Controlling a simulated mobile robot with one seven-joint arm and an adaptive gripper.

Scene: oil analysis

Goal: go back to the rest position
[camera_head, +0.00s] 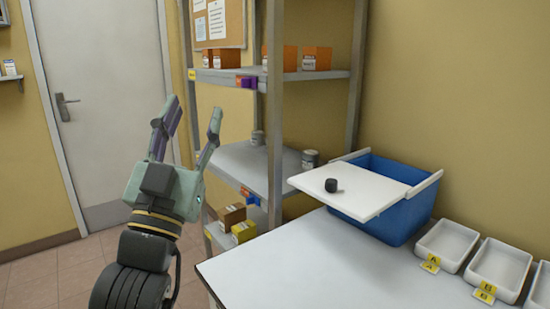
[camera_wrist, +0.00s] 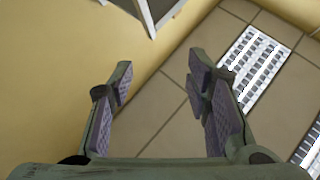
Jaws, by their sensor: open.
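My gripper (camera_head: 192,122) is raised at the left of the head view, in front of the door and beside the shelf rack. Its two fingers are spread apart with nothing between them.
A metal shelf rack (camera_head: 275,110) holds orange boxes and grey cans. On the white table (camera_head: 330,270) stands a blue bin (camera_head: 400,225) with a white board (camera_head: 365,192) across it; a black cap (camera_head: 331,185) lies on the board. White trays (camera_head: 447,245) stand at right.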

